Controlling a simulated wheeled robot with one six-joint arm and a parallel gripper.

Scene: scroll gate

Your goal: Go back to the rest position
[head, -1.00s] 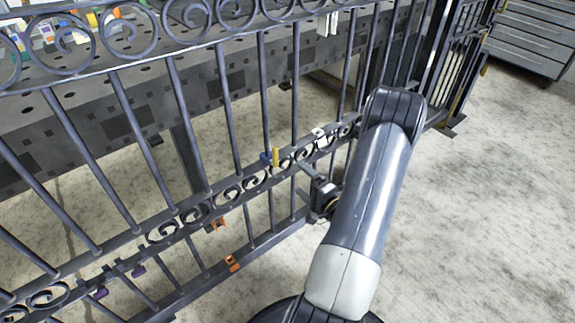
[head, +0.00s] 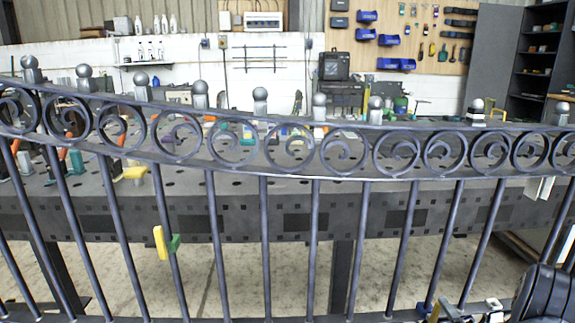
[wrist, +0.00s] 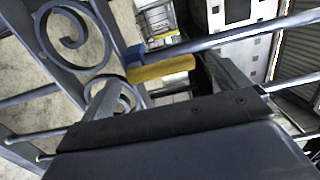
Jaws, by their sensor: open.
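My gripper (wrist: 165,74) shows in the wrist view with its two fingers spread apart. A yellow and blue clip (wrist: 163,69) on a gate bar appears beyond and between the fingertips; I cannot tell whether they touch it. In the head view my arm is at the lower right corner, and only part of the gripper end shows at the bottom edge. The clip's yellow part (head: 434,314) shows there, just left of it. The dark iron gate (head: 290,175) with scrolls and ball finials spans the whole head view.
A yellow and green clip (head: 160,243) sits on a bar at left. Behind the gate stands a long perforated grey table (head: 290,215) with coloured objects on it. A tool wall (head: 450,45) and dark shelves (head: 545,60) are at the back. Gate bars surround the gripper closely.

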